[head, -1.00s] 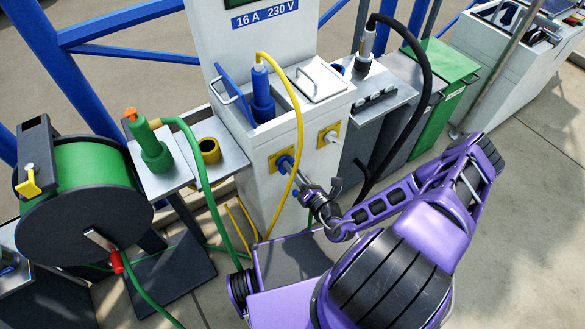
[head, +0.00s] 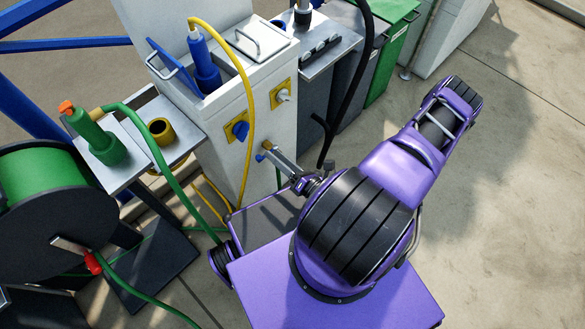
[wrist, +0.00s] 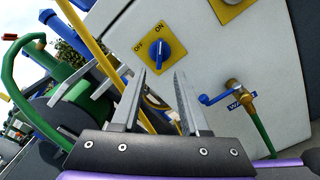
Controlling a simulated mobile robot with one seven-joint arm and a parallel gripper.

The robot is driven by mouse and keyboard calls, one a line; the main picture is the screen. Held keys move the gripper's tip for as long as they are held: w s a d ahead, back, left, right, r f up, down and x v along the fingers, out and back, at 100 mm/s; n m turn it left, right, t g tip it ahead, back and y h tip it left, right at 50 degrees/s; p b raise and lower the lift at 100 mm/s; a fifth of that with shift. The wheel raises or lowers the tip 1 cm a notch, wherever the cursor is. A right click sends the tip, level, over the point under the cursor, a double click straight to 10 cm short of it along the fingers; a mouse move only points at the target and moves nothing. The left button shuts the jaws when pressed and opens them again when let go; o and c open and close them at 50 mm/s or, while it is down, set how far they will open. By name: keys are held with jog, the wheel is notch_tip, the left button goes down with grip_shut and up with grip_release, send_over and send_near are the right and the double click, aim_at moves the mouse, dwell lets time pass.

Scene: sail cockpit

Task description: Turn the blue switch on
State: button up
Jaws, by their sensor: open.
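The blue switch (wrist: 159,51) is a round knob with a raised ridge on a yellow plate (wrist: 176,50) marked OFF and ON. Its ridge runs roughly toward the ON mark. In the head view the blue switch (head: 240,130) is on the front of the white pedestal (head: 222,120), in plain sight. My gripper (wrist: 160,74) is open and empty, its two fingers apart, back from the plate and touching nothing there. In the head view my gripper (head: 271,152) is below and right of the switch.
A second yellow plate (head: 283,94) with a pale knob is to the right. A blue-handled tap (wrist: 214,98) sits below it. A yellow cable (head: 247,90) hangs close by the switch. A green cable reel (head: 40,180) stands left. Open paving (head: 500,200) lies right.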

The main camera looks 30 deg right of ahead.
jog(key=v, duration=0.6)
dwell(0.4)
